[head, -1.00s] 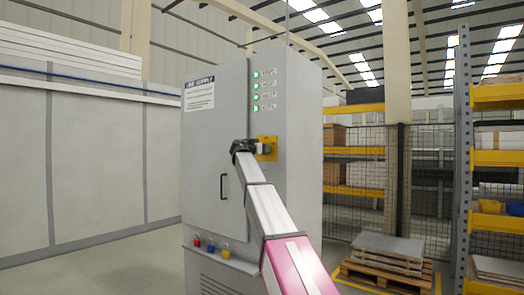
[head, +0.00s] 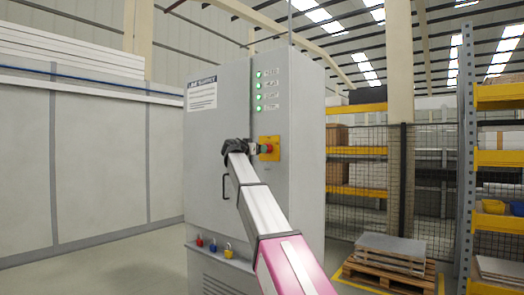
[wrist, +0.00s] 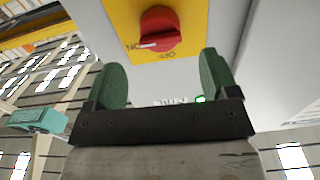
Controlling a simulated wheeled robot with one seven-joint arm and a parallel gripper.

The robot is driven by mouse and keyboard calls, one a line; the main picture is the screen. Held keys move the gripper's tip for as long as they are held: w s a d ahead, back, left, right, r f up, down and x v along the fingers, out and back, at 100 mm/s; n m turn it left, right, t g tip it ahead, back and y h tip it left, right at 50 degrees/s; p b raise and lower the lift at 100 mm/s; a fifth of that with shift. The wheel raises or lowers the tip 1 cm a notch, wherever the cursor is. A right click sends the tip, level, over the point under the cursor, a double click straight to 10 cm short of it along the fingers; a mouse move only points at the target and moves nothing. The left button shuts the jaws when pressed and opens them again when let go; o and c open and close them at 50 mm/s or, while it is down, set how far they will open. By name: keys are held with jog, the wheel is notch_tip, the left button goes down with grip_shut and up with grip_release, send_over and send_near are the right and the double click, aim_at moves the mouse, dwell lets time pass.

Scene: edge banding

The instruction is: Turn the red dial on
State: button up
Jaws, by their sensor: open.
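The red dial (head: 266,148) sits on a yellow plate (head: 269,157) on the front of a tall grey cabinet (head: 215,130). In the wrist view the red dial (wrist: 159,30) shows at the top centre, with a white mark on its left side and partly readable lettering around it on the yellow plate (wrist: 118,15). My gripper (wrist: 158,78) is open, its two green fingers apart and nothing between them. The dial lies beyond the fingertips, roughly centred between them. In the head view my gripper (head: 246,149) is just left of the dial, close to the cabinet.
Several green lights (head: 259,85) glow above the plate. A black door handle (head: 225,187) and padlocks (head: 213,244) are lower on the cabinet. A pallet (head: 386,275) and shelving (head: 466,150) stand at the right.

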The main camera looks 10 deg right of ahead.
jog(key=shift+v, duration=2.1)
jog(key=s+d+f+n+g+y, duration=0.2)
jog(key=s+d+f, duration=0.15)
jog(key=f, duration=1.25)
jog(key=s+d+f+n+g+y, duration=0.2)
jog(key=s+f, duration=0.2)
jog(key=f, duration=1.1)
jog(key=s+d+f+n+g+y, duration=0.2)
jog(key=s+f+g, duration=0.15)
jog(key=f, duration=1.25)
jog(key=s+f+n+g+y, duration=0.3)
jog(key=s+f+g+y, duration=0.2)
jog(key=s+f, duration=2.1)
jog(key=shift+s+d+f+y, duration=0.3)
jog(key=shift+s+y, duration=0.6)
jog(key=shift+s, duration=0.3)
